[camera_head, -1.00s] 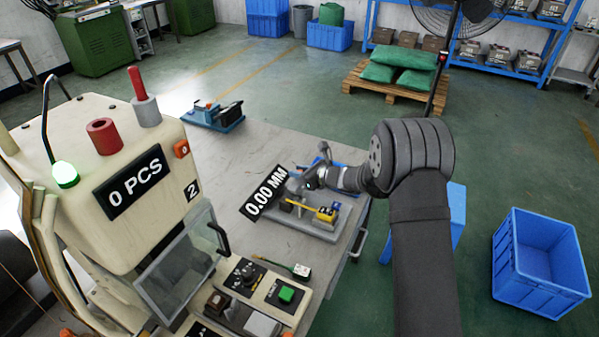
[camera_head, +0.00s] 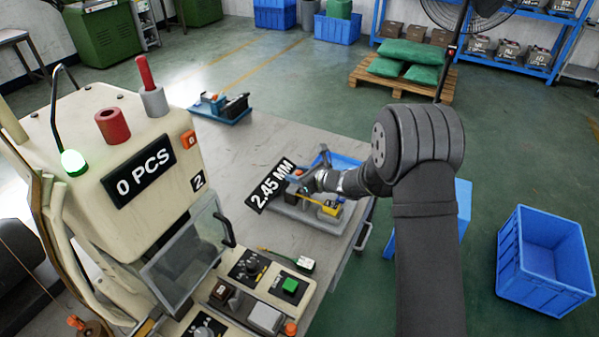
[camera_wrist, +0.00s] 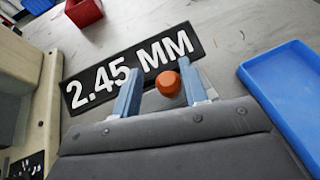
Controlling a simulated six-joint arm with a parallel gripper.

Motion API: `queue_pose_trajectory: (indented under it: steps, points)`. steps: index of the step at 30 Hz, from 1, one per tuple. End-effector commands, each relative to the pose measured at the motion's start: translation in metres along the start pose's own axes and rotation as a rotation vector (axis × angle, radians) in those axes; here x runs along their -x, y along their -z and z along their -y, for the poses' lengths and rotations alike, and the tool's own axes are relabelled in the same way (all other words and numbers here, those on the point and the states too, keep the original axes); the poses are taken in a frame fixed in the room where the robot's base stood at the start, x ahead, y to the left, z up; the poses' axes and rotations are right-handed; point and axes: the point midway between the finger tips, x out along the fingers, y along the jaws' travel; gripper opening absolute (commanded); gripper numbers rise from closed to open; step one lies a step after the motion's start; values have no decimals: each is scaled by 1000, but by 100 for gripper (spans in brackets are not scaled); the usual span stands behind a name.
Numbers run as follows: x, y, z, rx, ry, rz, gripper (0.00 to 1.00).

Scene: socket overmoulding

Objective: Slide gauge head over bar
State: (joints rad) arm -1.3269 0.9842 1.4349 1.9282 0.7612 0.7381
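The gauge's black readout (camera_head: 270,187) shows "2.45 MM" in white; it also fills the upper middle of the wrist view (camera_wrist: 130,68). My gripper (camera_head: 302,183) is above the grey tray (camera_head: 292,212) on the table. In the wrist view, the two blue-grey fingers of my gripper (camera_wrist: 160,90) stand apart in front of the readout. An orange round knob (camera_wrist: 168,83) shows between them, nearer the right finger; whether they grip anything is unclear. A yellow and black piece (camera_head: 331,207) is on the tray. The gauge head and bar cannot be made out clearly.
The cream machine (camera_head: 120,210) with its "0 PCS" display stands at left, its control panel (camera_head: 265,285) in front. A blue tray (camera_wrist: 285,85) lies right of the fingers. A blue fixture (camera_head: 221,108) sits at the table's back. The tabletop between is mostly clear.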

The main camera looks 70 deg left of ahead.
Motion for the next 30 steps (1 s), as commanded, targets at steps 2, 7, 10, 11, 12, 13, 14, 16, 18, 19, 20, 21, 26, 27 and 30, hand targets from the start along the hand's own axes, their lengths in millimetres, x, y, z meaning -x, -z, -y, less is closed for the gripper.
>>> queue_pose_trajectory:
  steps: [2,7,10,11,12,13,14,16,18,19,20,21,26,27,30]
  points:
    - [0,0,1,0,2,0,45]
    - [0,0,2,0,4,1,45]
    - [2,-1,3,0,6,1,45]
    - [4,-1,3,0,6,1,45]
    - [8,-1,4,-1,7,1,45]
    - [11,-1,4,-1,7,1,45]
    - [16,-1,4,-1,7,1,45]
    - [28,-1,4,0,8,0,45]
    - [45,-2,4,0,9,2,45]
    - [52,-1,4,-1,9,1,45]
    - [60,-2,4,0,9,1,45]
    - [70,-1,4,0,9,1,45]
    - [110,-1,3,0,8,1,45]
    - [119,-2,3,0,8,2,45]
    - [140,-1,3,0,8,2,45]
